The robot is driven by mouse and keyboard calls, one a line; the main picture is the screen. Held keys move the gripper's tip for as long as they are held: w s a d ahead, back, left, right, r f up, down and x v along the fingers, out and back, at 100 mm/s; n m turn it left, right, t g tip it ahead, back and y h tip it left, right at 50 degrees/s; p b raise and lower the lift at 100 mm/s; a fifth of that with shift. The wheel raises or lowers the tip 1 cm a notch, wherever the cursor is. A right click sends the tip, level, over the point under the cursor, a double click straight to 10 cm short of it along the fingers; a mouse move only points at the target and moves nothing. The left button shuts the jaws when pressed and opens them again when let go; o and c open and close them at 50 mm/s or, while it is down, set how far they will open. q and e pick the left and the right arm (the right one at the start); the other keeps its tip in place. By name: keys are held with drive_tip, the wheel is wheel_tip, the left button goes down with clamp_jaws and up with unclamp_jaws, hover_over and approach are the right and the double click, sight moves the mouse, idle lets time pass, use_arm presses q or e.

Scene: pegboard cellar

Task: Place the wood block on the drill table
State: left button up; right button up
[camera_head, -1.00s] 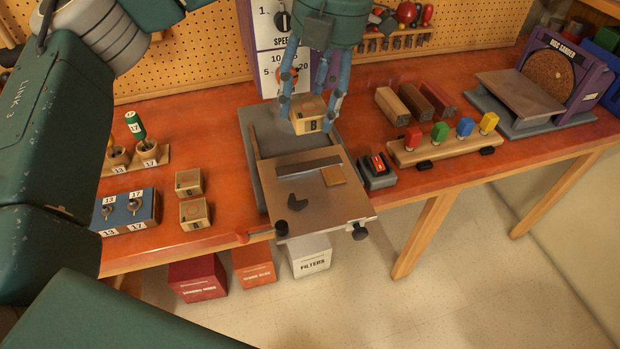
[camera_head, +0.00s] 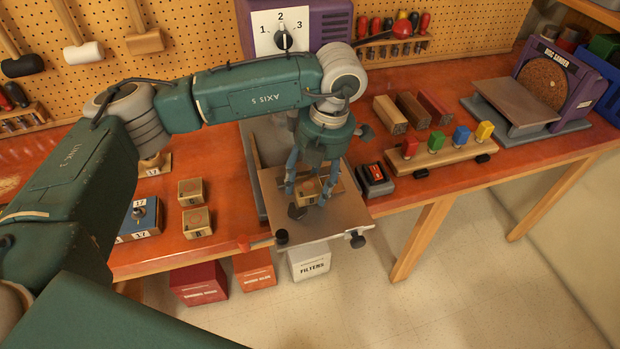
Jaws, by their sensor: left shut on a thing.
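The wood block (camera_head: 309,189), a small light cube with a dark letter on its front, is between the fingers of my left gripper (camera_head: 309,190). The gripper points down and is shut on the block. The block is over the grey metal drill table (camera_head: 331,223), low and close to its top; I cannot tell if it touches. The fingers and gripper body hide part of the block and of the table's fence. A dark piece on the table (camera_head: 297,211) shows just left of the fingers. My right gripper is not in view.
Two similar wood blocks (camera_head: 191,191) (camera_head: 196,222) stand on the orange bench left of the drill table. A red-button switch box (camera_head: 375,180) stands close on the right. The drill's purple housing (camera_head: 328,22) rises behind.

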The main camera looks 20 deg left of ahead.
sight(320, 186)
use_arm(q)
drive_tip(key=shift+f, duration=0.1)
drive_tip(key=o, duration=1.2)
drive_tip(key=shift+c, duration=0.2)
drive_tip(key=shift+r, duration=0.35)
wheel_tip(320, 186, up, 11)
drive_tip(key=d+b, duration=0.2)
drive_tip(key=b, duration=0.1)
drive_tip(key=shift+w+r, duration=0.15)
